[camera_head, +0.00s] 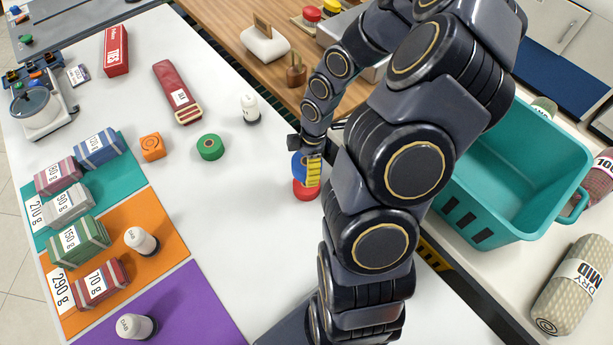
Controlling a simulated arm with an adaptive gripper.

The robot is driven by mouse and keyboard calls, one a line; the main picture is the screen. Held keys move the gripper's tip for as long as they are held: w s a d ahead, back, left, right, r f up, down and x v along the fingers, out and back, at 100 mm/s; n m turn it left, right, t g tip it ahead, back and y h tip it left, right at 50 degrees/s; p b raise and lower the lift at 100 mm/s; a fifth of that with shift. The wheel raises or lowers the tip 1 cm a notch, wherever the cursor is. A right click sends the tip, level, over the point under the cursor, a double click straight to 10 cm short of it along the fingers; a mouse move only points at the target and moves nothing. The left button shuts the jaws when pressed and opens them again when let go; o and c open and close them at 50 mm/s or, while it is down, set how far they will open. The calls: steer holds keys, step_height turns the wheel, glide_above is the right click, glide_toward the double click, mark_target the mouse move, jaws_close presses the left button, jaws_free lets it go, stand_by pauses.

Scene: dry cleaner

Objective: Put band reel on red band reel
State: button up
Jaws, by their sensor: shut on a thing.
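A blue band reel (297,166) is held by my gripper (309,167), which is shut on it. The gripper's yellow-marked finger covers part of the blue reel. The red band reel (306,191) lies on the white table (245,210) directly below the blue one in the picture. The arm and finger hide part of the red reel's right side. I cannot tell whether the two reels touch or a small gap is between them.
A green reel (210,147) and an orange block (151,146) lie to the left. A white bottle (250,109) stands behind. Labelled bundles sit on colored mats at left. A teal basket (505,185) is at right. The table's front middle is clear.

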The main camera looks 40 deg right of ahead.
steer(key=shift+f, duration=2.75)
steer(key=shift+f, duration=0.1)
steer(key=o, duration=1.2)
steer(key=r, duration=0.7)
steer(key=d+r, duration=0.1)
steer(key=r, duration=0.3)
steer(key=shift+s+d+r, duration=0.1)
steer(key=shift+s+r, duration=0.05)
steer(key=shift+s, duration=0.1)
steer(key=shift+r, duration=0.6)
steer(key=s+a+r+m, duration=0.4)
steer(key=s+a, duration=0.1)
steer(key=s+a+r+m+g, duration=0.1)
steer(key=s+a+r+m, duration=0.3)
steer(key=s+a+r, duration=0.1)
steer(key=s+a+r+m+g+h, duration=0.1)
steer(key=s+a+r+m, duration=0.4)
steer(key=a, duration=0.1)
steer(key=shift+a+r, duration=0.1)
steer(key=shift+r, duration=0.15)
